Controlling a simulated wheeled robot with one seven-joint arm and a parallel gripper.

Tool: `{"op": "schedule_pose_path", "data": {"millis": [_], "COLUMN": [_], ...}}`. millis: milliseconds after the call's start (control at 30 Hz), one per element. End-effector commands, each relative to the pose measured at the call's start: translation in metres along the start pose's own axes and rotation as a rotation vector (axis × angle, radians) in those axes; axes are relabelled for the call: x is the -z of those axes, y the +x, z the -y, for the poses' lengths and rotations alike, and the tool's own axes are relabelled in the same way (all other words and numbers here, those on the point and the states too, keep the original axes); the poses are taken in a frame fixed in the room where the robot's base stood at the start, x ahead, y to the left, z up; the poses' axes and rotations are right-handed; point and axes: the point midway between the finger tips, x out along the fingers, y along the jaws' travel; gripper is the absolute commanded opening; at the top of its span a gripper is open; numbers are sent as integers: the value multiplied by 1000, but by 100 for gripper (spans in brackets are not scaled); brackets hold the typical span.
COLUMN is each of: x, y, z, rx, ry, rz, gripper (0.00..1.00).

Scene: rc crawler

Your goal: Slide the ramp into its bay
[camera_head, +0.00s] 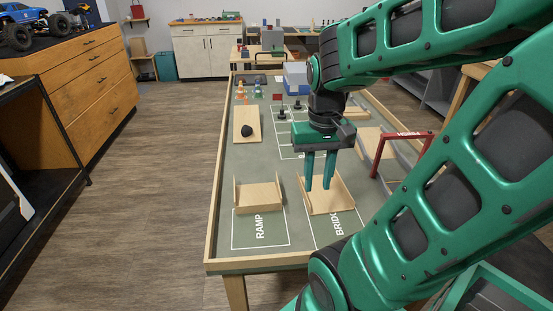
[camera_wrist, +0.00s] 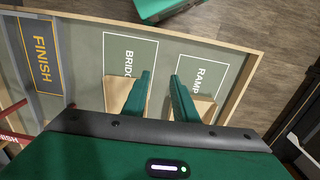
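A light wooden piece with raised sides, apparently the ramp (camera_head: 259,198), lies at the upper end of the white-outlined RAMP bay (camera_head: 271,235) and covers part of it. In the wrist view it shows behind the right finger (camera_wrist: 205,108). A similar wooden piece (camera_head: 322,201) lies at the upper part of the BRIDGE bay (camera_wrist: 131,55). My gripper (camera_head: 319,188) is open and empty, fingers pointing down; in the head view they overlap the bridge-side piece. In the wrist view the fingers (camera_wrist: 160,82) are clearly apart, with bare mat between them.
A wooden board with a dark rock (camera_head: 246,130) lies farther up the table. A red gate (camera_head: 402,136) stands at the right. Small cones (camera_head: 240,91) and black posts are at the far end. A raised wooden rim (camera_head: 213,190) edges the table. The mat's near strip is clear.

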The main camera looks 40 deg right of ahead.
Motion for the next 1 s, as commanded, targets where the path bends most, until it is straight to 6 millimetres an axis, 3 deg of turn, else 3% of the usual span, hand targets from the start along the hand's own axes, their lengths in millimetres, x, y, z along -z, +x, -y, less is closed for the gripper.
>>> {"op": "schedule_pose_path", "data": {"millis": [300,500,700,1000], "x": [110,159,180,182], "y": [23,47,60,60], "z": [35,54,63,64], "rx": [-14,2,13,15], "ry": [0,-2,-2,-2], "rz": [-1,-1,0,-1], "gripper": [26,26,26,26]}}
